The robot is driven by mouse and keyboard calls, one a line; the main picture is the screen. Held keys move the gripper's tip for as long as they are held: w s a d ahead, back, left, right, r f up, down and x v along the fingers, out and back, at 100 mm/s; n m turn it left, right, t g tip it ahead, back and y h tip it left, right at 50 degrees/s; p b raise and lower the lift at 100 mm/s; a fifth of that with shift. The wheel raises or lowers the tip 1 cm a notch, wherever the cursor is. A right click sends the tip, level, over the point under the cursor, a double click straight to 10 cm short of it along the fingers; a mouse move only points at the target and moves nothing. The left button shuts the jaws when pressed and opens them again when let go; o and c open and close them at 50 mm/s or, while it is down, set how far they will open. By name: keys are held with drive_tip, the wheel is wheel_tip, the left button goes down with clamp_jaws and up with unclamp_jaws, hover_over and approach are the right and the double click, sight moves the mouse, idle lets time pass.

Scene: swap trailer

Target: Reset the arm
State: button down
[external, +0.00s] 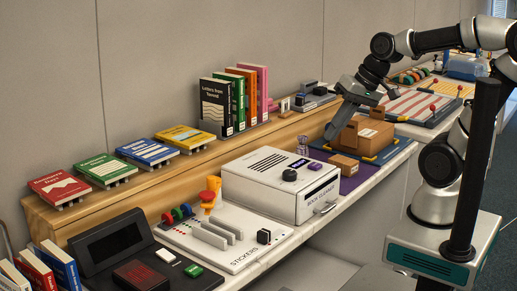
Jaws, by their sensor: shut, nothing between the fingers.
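My arm reaches in from the right in the external view, bent downward at the wrist. My gripper (331,131) points down and to the left. It is shut and empty. Its tips are just left of a brown cardboard box (369,138) on a blue mat, above and behind the white book cleaner (283,183). I cannot tell whether the gripper touches the box.
A smaller carton (344,165) lies in front of the larger box. Upright books (235,100) stand on the wooden shelf to the left, with flat books (148,151) further left. A sticker panel (225,235) is at the front. Open floor lies at lower right.

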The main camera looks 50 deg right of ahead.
drive_tip(key=s+d+r+n+h, duration=0.1)
drive_tip(key=s+d+n+h, duration=0.15)
drive_tip(key=d, duration=0.25)
wheel_tip(320, 180, up, 13)
drive_tip(key=s+d+n+p, duration=0.1)
drive_tip(key=p, duration=1.1)
drive_tip(key=shift+p, duration=0.35)
drive_tip(key=shift+d, duration=0.1)
wheel_tip(320, 180, down, 28)
drive_tip(key=b, duration=2.8)
drive_tip(key=shift+f, duration=0.25)
drive_tip(key=shift+r, duration=0.1)
